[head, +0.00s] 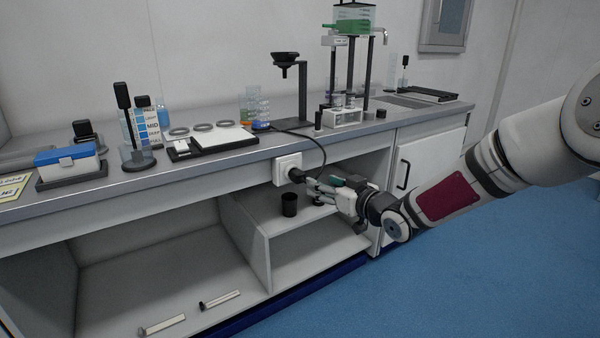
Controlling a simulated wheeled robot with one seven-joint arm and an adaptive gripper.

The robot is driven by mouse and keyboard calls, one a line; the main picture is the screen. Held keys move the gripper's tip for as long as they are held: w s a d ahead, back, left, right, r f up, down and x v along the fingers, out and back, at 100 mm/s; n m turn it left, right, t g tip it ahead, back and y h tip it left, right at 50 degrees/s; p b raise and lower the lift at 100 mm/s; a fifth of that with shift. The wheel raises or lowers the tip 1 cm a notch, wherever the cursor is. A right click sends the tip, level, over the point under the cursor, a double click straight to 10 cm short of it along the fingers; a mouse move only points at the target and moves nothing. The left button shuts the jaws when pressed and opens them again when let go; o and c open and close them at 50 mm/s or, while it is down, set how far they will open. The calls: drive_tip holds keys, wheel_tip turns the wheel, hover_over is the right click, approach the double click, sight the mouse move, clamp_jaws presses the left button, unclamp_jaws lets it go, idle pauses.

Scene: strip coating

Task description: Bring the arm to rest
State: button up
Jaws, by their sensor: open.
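My arm (450,195) reaches in from the right, in front of the lab bench. My gripper (318,188) is open and points left, just below the bench top's front edge. Its fingertips are close to a black plug (297,175) in a white socket (288,167) on the bench front. I cannot tell whether the fingers touch the plug. A dark cable runs from the plug up onto the bench top.
A black cup (289,204) stands on the shelf below the gripper. Two small strips lie in the lower compartment. The blue floor (480,270) at right is clear.

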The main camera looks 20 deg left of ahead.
drive_tip(key=shift+d, duration=0.1)
drive_tip(key=s+d+r+m+g+h, duration=0.15)
drive_tip(key=s+d+h, duration=0.35)
drive_tip(key=d, duration=0.5)
drive_tip(key=s+d+r+m+g+h, duration=0.1)
drive_tip(key=s+d+r+m+h, duration=0.25)
drive_tip(key=s+d, duration=0.55)
drive_tip(key=s+d+r+m+g+h, duration=0.1)
drive_tip(key=s+d+h, duration=0.4)
drive_tip(key=d, duration=0.6)
drive_tip(key=s+d+f+m+g, duration=0.1)
drive_tip(key=s+d+m+g, duration=0.2)
drive_tip(key=s, duration=1.3)
drive_tip(key=s+d+f+m+g, duration=0.15)
drive_tip(key=s+g, duration=0.25)
drive_tip(key=s, duration=1.2)
wheel_tip(320, 180, up, 37)
drive_tip(key=d+t+p, duration=0.1)
drive_tip(key=t+p, duration=0.3)
drive_tip(key=p, duration=3)
drive_tip(key=shift+w+t+y, duration=0.2)
drive_tip(key=shift+t+y, duration=0.15)
